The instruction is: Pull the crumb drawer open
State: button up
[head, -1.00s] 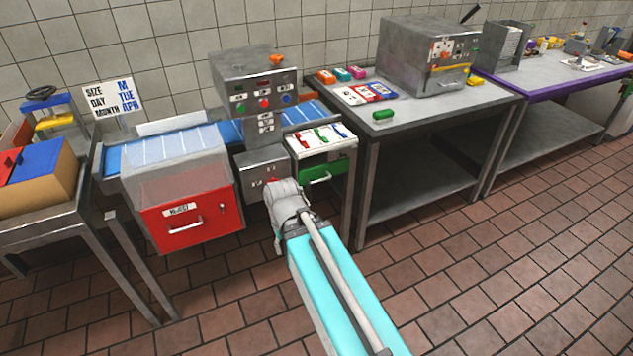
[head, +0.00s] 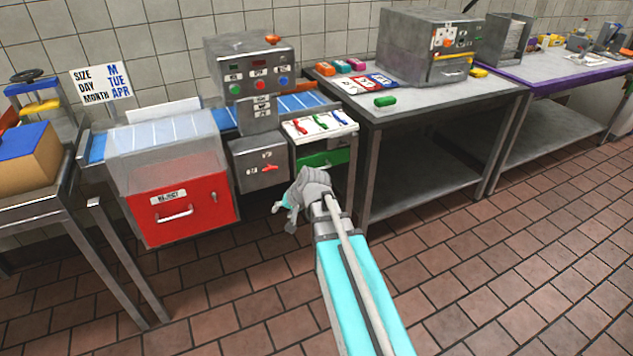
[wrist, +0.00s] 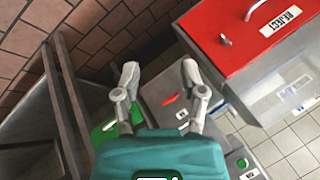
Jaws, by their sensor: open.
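No label reading "crumb" is legible, so I cannot tell for certain which drawer is meant. A green drawer front (head: 335,158) sits under a white-topped unit with small coloured tools, partly hidden by my arm. It looks closed. In the wrist view a green part (wrist: 104,134) shows beside the left finger, partly covered by my gripper. My gripper (head: 288,208) is open and empty, in front of and below the green drawer and the grey switch box. In the wrist view its two fingertips (wrist: 160,72) are apart, touching nothing that I can see.
A red drawer (head: 185,208) labelled REJECT, with a pale handle, is to the left; it also shows in the wrist view (wrist: 235,35). A grey box (head: 262,178) with a red switch lies between. A steel table (head: 420,110) stands right. Floor in front is clear.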

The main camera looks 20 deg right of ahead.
jog(key=w+d+f+m+t+h+b, duration=0.1)
jog(key=w+d+f+m+t+b, duration=0.1)
jog(key=d, duration=0.6)
jog(key=w+d+f+m+t+h+b, duration=0.1)
jog(key=w+d+f+m+t+b, duration=0.2)
jog(key=w+d+m+b, duration=0.3)
jog(key=w+d+f+m+t+h+b, duration=0.1)
jog(key=w+d+m+t+b, duration=0.3)
jog(key=d+b, duration=0.5)
jog(key=shift+w+d+f+m+t, duration=0.4)
jog(key=shift+w+f+t, duration=0.1)
jog(key=shift+w+f, duration=0.3)
jog(key=shift+w, duration=0.25)
jog(key=b+x, duration=0.3)
jog(key=x, duration=1)
jog(key=shift+w+d, duration=0.1)
jog(key=shift+w, duration=0.15)
